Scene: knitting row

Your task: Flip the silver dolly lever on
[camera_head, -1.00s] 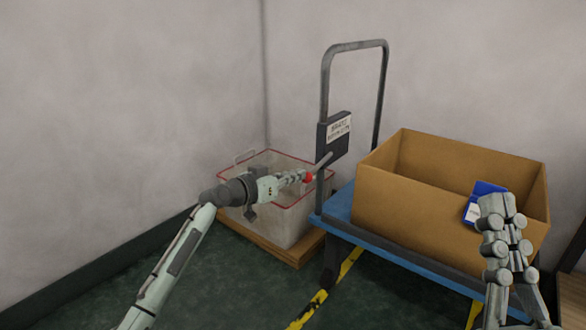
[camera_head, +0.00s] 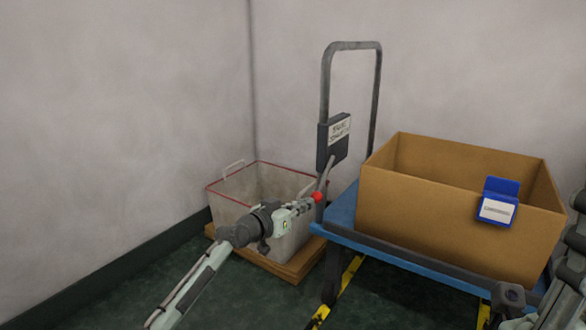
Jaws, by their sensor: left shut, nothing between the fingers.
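The dolly's silver lever (camera_head: 325,174) comes out of a dark box with a white label plate (camera_head: 340,131) on the upright handle frame. It slants down and a little left to a red knob (camera_head: 318,197). My left gripper (camera_head: 306,204) is shut, with its tips at the left side of the knob. I cannot tell whether the tips touch it. The blue dolly (camera_head: 343,213) stands against the back wall. I can make out parts of my right arm at the right edge, but not its gripper.
A large open cardboard box (camera_head: 440,220) stands on the dolly, with a blue labelled holder (camera_head: 497,203) on its front. A pale red-rimmed bin (camera_head: 228,192) on a wooden base stands behind my left gripper. Yellow-black tape (camera_head: 345,283) marks the floor.

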